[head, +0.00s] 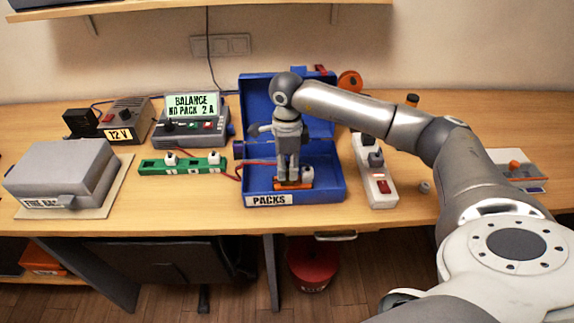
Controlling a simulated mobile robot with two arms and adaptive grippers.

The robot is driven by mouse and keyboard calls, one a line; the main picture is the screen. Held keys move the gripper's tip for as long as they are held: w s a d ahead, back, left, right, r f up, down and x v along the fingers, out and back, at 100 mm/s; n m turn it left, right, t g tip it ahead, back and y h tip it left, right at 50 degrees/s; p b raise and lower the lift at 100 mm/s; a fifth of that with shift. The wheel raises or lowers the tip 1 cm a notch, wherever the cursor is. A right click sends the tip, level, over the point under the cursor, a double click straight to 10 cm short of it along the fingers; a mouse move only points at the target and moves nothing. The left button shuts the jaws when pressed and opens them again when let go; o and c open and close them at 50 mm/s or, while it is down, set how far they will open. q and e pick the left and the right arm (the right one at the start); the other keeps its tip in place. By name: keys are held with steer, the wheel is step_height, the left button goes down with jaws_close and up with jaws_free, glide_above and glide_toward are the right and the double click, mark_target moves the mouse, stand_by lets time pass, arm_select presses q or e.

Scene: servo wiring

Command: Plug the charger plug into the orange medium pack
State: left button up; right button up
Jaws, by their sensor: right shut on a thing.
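My right gripper (290,179) points straight down into the open blue box labelled PACKS (330,190). It is shut, and its fingers hide most of what they hold, which appears to be the charger plug. A red lead (258,162) runs from the left to the gripper. The orange medium pack (292,186) lies in the box right under the fingertips; I cannot tell whether plug and pack touch. A small pale connector (307,172) shows just right of the fingers. The charger (190,125) stands left of the box and its screen reads BALANCE, NO PACK, 2 A. My left gripper is out of view.
A green strip (180,165) with white connectors lies left of the box, a white power strip (375,175) right of it. A grey case labelled FIRE BAG (62,172) and a 12 V supply (120,118) stand further left. The box lid is raised behind my gripper.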

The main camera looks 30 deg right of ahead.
mark_target(287, 166)
steer(key=shift+f+b, duration=0.55)
steer(key=shift+f, duration=0.25)
steer(key=o, duration=1.1)
steer(key=shift+r, duration=0.1)
step_height(287, 166, up, 12)
steer(key=shift+f, duration=0.1)
steer(key=shift+a, duration=0.15)
